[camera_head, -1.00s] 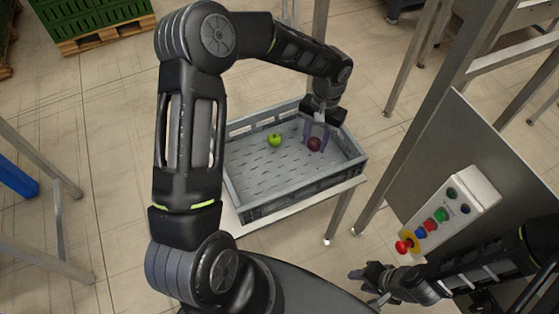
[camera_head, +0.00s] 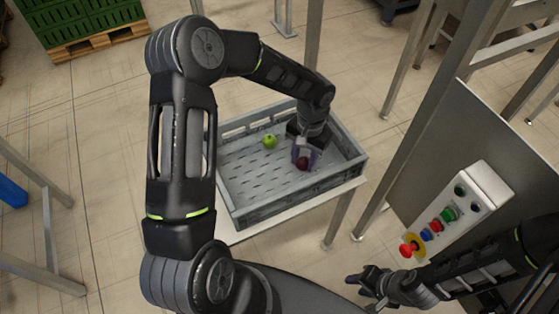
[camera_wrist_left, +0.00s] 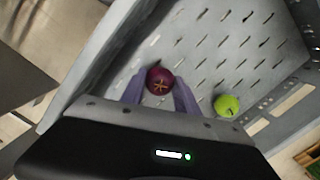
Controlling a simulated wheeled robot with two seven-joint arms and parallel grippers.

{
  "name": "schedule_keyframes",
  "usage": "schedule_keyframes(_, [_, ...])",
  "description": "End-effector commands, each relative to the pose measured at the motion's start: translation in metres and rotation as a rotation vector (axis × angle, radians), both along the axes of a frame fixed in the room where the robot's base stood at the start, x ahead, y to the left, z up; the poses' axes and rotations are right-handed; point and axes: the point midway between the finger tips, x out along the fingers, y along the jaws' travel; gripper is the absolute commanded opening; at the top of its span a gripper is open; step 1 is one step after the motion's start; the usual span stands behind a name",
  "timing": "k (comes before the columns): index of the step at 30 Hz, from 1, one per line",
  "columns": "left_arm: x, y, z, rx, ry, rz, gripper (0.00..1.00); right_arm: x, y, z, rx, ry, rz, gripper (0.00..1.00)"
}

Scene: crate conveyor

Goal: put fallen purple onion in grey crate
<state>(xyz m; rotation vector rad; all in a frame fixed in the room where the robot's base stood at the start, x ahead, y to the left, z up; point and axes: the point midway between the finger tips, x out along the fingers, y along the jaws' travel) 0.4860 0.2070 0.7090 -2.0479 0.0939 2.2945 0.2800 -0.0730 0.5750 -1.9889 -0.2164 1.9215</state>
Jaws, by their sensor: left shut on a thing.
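The purple onion (camera_head: 302,163) is dark red-purple and sits between the fingers of my left gripper (camera_head: 304,155), inside the grey crate (camera_head: 240,214). In the left wrist view the onion (camera_wrist_left: 160,81) lies between both purple-grey fingers, with the crate floor behind it. My left gripper is shut on it. I cannot tell whether the onion touches the floor. My right gripper (camera_head: 366,285) is at the lower right, away from the crate, near the control box; its fingers are small and I cannot tell how far apart they are.
A green apple-like item (camera_head: 269,141) lies in the crate, left of the onion. The crate stands on a light table (camera_head: 345,187). A control box (camera_head: 455,210) with a red button and a metal post stand to the right. Green crates (camera_head: 85,20) are far back left.

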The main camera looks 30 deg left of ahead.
Motion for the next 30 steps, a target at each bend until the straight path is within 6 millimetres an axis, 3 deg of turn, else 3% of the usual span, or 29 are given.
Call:
schedule_keyframes(8, [-0.007,0.043,0.024,-0.004,-0.028,-0.429,0.0,0.0,0.0,0.009,0.0,0.0,0.0,0.36])
schedule_keyframes(15, [-0.024,0.096,0.054,0.002,-0.031,-1.038,0.0,0.0,0.0,0.018,0.0,0.001,0.0,0.36])
schedule_keyframes(21, [-0.039,0.127,0.071,0.006,-0.009,-1.433,0.0,0.0,0.0,0.023,0.0,0.002,0.001,0.36])
schedule_keyframes(30, [-0.046,0.139,0.077,0.006,0.005,-1.61,0.0,0.0,0.0,0.024,0.0,0.002,0.001,0.36])
